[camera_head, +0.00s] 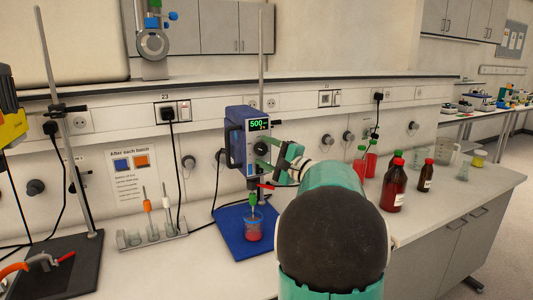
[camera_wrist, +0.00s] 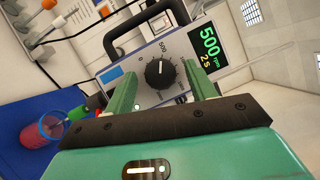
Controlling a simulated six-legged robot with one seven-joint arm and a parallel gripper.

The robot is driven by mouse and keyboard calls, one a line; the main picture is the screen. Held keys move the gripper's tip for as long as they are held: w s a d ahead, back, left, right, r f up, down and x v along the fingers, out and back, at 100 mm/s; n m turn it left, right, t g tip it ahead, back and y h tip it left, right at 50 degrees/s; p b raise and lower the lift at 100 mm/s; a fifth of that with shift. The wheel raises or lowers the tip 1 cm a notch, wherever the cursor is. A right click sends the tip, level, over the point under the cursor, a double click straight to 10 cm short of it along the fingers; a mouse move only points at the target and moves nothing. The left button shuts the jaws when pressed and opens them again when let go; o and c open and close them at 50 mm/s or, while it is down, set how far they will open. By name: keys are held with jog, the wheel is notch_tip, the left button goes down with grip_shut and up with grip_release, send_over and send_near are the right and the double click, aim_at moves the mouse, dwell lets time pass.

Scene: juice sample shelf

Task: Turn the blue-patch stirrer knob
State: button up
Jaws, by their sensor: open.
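The stirrer (camera_head: 236,138) is a blue box with a green display reading 500, clamped on an upright rod. In the wrist view its pale panel shows a round black knob (camera_wrist: 159,73), a blue patch (camera_wrist: 111,75) and a scale. The knob's white pointer aims near the 500 mark. My gripper (camera_wrist: 158,72) is open, with its two green fingers on either side of the knob in the picture. I cannot tell whether they touch it. In the head view my gripper (camera_head: 272,150) is close to the stirrer's panel, and the knob is largely hidden.
A beaker of red liquid (camera_head: 254,231) stands on the blue base (camera_head: 229,238) below the stirrer. Red bottles (camera_head: 396,188) stand to the right.

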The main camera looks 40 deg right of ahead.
jog(key=s+d+f, duration=0.1)
jog(key=s+f, duration=0.1)
jog(key=s, duration=1.1)
jog(key=shift+s+d, duration=0.25)
jog(key=shift+d, duration=0.05)
jog(key=a+f+n+g+y, duration=0.2)
jog(key=a+n+g, duration=0.1)
jog(key=a, duration=0.6)
jog(key=w+a+f+n+g+y, duration=0.1)
jog(key=a+f+n+g+y, duration=0.15)
jog(key=a, duration=0.65)
jog(key=a+f+n+g+y, duration=0.1)
jog(key=a+f+n+g, duration=0.2)
jog(key=a, duration=0.6)
jog(key=s+a+f+n+g+h, duration=0.5)
jog(key=s+a+f+n+h, duration=0.2)
jog(key=s+a+n, duration=0.3)
jog(key=shift+s+a+n+h, duration=0.35)
jog(key=shift+s+a+h, duration=0.1)
jog(key=shift+s+a, duration=0.55)
